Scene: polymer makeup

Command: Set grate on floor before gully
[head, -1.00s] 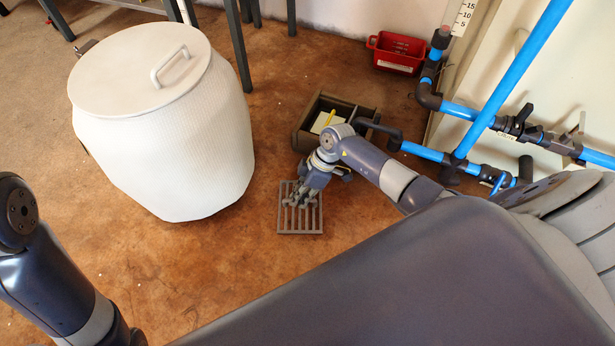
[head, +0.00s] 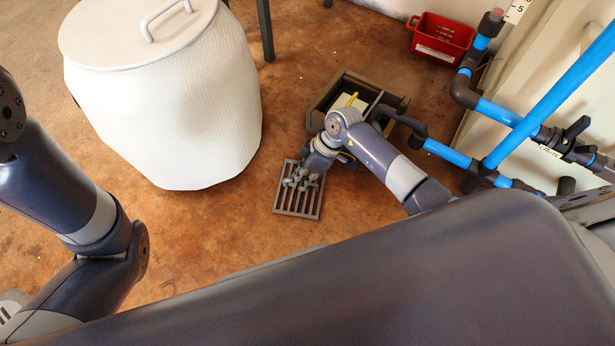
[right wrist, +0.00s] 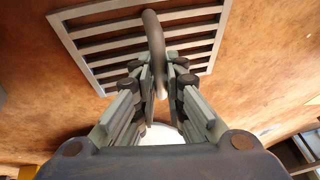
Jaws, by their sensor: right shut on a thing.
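The grey slotted grate (head: 297,197) is at the floor in front of the gully in the head view; whether it touches the floor cannot be told. My right gripper (head: 302,180) is over it and shut on its bar handle. In the right wrist view the grate (right wrist: 100,38) spreads beyond the fingers, and the curved handle (right wrist: 153,35) runs down between the fingertips (right wrist: 160,75). The gully (head: 385,98) is an open dark box just behind my right wrist, with a yellow item and a pale block inside. My left gripper is out of view.
A large white lidded drum (head: 165,105) stands to the left of the grate. Blue pipes (head: 495,110) with dark fittings run along the right wall. A red bin (head: 441,38) sits at the back. Brown floor is clear between drum and grate.

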